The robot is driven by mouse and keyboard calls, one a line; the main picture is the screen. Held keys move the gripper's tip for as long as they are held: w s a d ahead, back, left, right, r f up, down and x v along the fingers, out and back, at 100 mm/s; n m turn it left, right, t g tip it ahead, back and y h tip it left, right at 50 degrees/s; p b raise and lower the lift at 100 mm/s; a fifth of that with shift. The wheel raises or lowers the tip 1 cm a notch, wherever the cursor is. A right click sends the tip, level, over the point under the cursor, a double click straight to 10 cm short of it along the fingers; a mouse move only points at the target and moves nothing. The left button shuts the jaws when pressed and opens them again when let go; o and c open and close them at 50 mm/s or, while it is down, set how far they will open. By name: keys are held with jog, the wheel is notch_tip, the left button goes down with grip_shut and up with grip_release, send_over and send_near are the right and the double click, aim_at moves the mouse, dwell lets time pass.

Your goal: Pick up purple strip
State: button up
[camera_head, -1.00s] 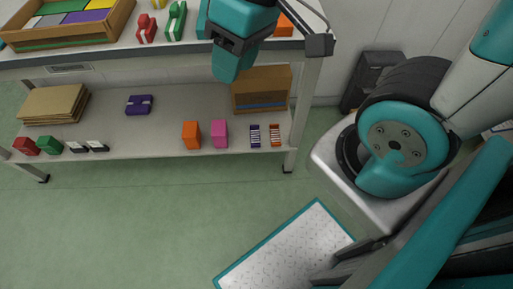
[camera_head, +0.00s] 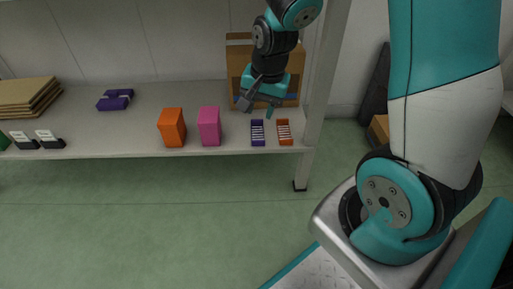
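A purple strip (camera_head: 257,133) with pale rows stands on the lower shelf, near its front right end. An orange strip of the same kind (camera_head: 284,132) is just to its right, with a narrow gap between them. My gripper (camera_head: 261,107) hangs over the shelf, a little above and behind the purple strip in the picture, in front of the cardboard box. A teal fingertip shows just above the strips. It appears apart from the strip. The gap between the fingers is not clear from this angle, and I see nothing held.
A pink box (camera_head: 209,126) and an orange box (camera_head: 172,127) stand left of the strips. A dark purple item (camera_head: 115,99) lies farther left. The cardboard box (camera_head: 240,60) is behind my gripper; a shelf post (camera_head: 323,90) rises at right.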

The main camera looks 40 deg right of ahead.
jog(key=w+d+f+m, duration=0.4)
jog(key=f+m, duration=0.3)
jog(key=m, duration=0.3)
jog(key=m+g+y+b, duration=0.1)
jog(key=m, duration=0.4)
send_near(258, 138)
jog(key=shift+s+a+f, duration=0.4)
jog(key=shift+s+a, duration=0.15)
jog(key=shift+s, duration=0.05)
jog(key=shift+s+a+f, duration=0.45)
jog(key=shift+s+a, duration=0.15)
jog(key=f+b, duration=0.3)
jog(key=w+f+b, duration=0.1)
jog(key=f+b, duration=0.1)
jog(key=shift+a+f+b, duration=0.35)
jog(key=shift+a+f, duration=0.05)
jog(key=shift+r, duration=0.15)
grip_shut()
